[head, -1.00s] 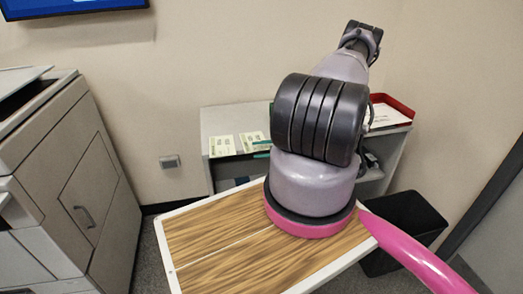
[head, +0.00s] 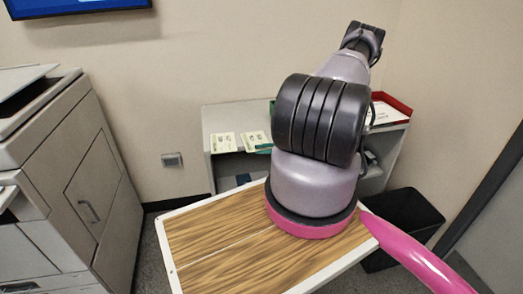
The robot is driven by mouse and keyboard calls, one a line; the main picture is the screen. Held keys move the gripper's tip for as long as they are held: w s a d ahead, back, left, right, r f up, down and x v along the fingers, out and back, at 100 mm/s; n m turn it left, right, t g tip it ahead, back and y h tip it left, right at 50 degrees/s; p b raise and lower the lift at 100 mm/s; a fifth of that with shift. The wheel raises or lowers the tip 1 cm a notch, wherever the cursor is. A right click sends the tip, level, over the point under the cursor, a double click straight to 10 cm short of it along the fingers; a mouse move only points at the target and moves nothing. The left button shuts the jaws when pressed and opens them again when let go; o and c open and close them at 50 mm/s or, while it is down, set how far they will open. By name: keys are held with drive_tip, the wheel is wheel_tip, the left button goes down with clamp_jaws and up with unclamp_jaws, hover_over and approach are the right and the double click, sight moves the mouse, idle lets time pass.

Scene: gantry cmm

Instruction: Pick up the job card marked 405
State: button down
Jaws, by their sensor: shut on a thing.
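One is the left card (head: 223,142), the other the right card (head: 254,139). Their marks are too small to read, so I cannot tell whether either is 405. My arm rises from my own body and reaches toward the shelf, covering the middle of its top. My gripper does not show; it is hidden behind the arm or out of the picture, and so is anything in it.
A red tray (head: 396,104) with white paper is at the shelf's right end. A green item (head: 264,147) lies near the right card. A black bin (head: 405,215) stands right of the shelf. A large grey machine (head: 95,190) stands at left. Some floor shows between machine and shelf.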

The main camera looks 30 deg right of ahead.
drive_tip(key=shift+s, duration=0.1)
drive_tip(key=c, duration=0.8)
unclamp_jaws()
